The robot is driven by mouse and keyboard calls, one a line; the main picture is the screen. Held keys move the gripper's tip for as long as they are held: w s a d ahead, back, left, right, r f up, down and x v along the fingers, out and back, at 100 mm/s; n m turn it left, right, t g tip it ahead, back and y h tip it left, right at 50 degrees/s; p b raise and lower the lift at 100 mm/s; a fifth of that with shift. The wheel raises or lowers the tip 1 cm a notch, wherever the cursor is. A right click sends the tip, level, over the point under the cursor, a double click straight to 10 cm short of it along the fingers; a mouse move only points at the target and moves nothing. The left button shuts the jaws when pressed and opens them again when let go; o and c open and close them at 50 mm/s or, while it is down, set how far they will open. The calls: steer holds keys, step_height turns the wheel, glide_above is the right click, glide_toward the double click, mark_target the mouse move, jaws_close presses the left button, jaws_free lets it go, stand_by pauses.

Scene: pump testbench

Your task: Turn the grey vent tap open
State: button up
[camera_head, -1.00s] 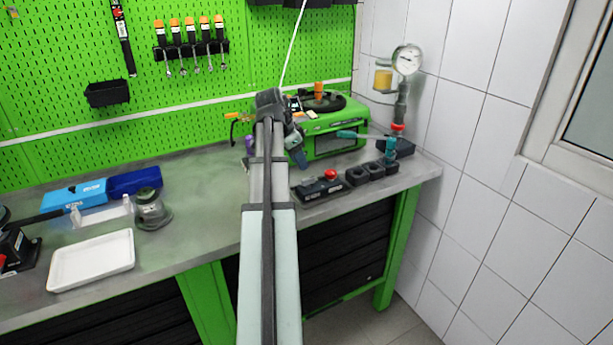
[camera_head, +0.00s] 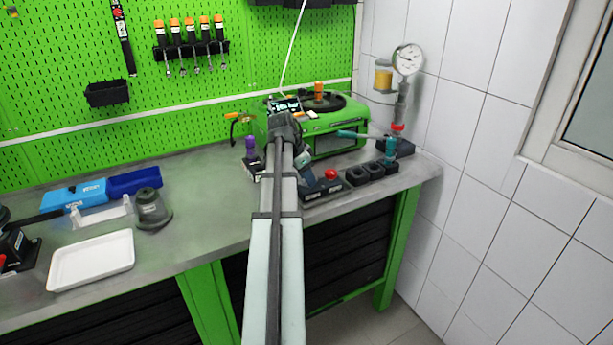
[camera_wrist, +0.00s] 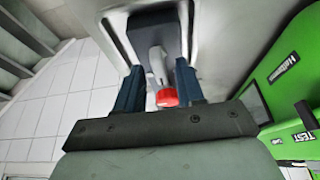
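In the wrist view, a pale grey lever-like piece (camera_wrist: 156,62) stands on a dark block (camera_wrist: 158,32), with a red round cap (camera_wrist: 166,98) at its near end. I take the grey piece to be the vent tap, but cannot be sure. My gripper (camera_wrist: 159,72) is open. Its two blue fingers stand apart on either side of the grey piece and red cap; contact is not visible. In the head view, my gripper (camera_head: 303,160) is in front of the green pump unit (camera_head: 335,130), left of a black block (camera_head: 321,189) with a red button (camera_head: 330,174). My arm hides part of this area.
A teal-handled valve (camera_head: 390,146) and a gauge (camera_head: 408,60) on its pipe stand to the right. Black round sockets (camera_head: 372,172) line the bench front. A purple-topped part (camera_head: 250,145) stands left of my arm.

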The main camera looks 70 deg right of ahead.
jaws_close()
steer(key=shift+n, duration=0.4)
steer(key=n, duration=0.1)
steer(key=n+t, duration=0.1)
steer(key=n, duration=0.1)
steer(key=shift+s+a+h, duration=0.15)
steer(key=shift+h, duration=0.25)
steer(key=n+t, duration=0.1)
steer(key=n, duration=0.1)
steer(key=n+t, duration=0.1)
steer(key=n, duration=0.2)
steer(key=shift+s+h, duration=0.15)
steer(key=shift+h, duration=0.15)
steer(key=n+t, duration=0.2)
steer(key=n, duration=0.2)
steer(key=shift+s+n, duration=0.1)
steer(key=shift+n, duration=0.3)
steer(key=n+t+y, duration=0.1)
steer(key=n, duration=0.3)
steer(key=shift+n+t, duration=0.3)
